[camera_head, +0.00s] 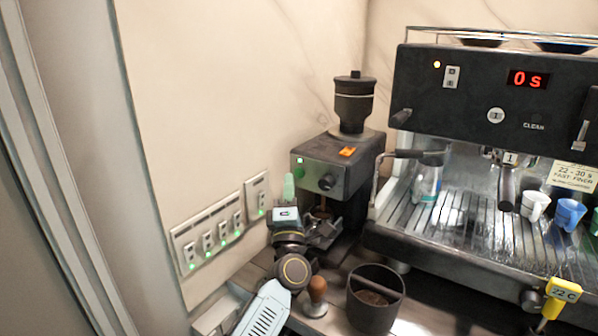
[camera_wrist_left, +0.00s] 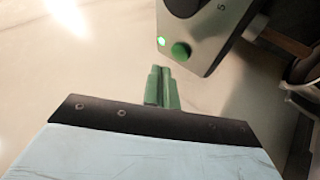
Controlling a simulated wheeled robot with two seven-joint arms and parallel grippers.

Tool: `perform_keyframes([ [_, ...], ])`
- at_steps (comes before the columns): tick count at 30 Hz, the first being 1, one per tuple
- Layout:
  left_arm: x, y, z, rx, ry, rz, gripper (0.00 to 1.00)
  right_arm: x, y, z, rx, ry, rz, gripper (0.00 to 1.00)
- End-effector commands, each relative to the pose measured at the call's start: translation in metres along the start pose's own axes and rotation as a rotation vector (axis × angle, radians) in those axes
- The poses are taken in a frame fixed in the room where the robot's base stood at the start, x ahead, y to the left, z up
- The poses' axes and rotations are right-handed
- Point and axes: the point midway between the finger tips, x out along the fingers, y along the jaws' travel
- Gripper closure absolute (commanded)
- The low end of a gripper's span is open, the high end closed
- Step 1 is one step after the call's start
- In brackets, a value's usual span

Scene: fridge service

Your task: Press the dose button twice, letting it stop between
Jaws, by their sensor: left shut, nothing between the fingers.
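The dark coffee grinder (camera_head: 340,162) stands against the wall, with a hopper on top. Its front has a round green dose button (camera_head: 300,174) below a lit green lamp (camera_head: 299,160). In the left wrist view the button (camera_wrist_left: 181,51) and the glowing lamp (camera_wrist_left: 161,41) show on the panel's lower corner. My left gripper (camera_head: 289,181) is just below and left of the button, its green fingers pointing up. In the wrist view the fingers (camera_wrist_left: 161,72) are shut, empty and close to the button; they appear apart from it. My right gripper is not in view.
An espresso machine (camera_head: 460,120) stands at right, its display reading 0 s, with cups on its grate. A knock box (camera_head: 375,297) and a wooden-handled tamper (camera_head: 316,296) stand beside my left arm.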

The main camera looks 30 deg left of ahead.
Motion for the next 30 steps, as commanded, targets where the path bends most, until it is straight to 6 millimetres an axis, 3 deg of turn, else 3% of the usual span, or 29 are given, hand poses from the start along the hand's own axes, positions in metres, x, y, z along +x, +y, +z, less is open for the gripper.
perform_keyframes([
  [12,-0.025,0.020,-0.019,0.001,0.000,0.001,1.00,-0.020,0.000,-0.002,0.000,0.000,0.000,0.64],
  [30,-0.026,0.020,-0.020,0.001,0.000,0.001,1.00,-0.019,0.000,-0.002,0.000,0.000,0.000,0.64],
])
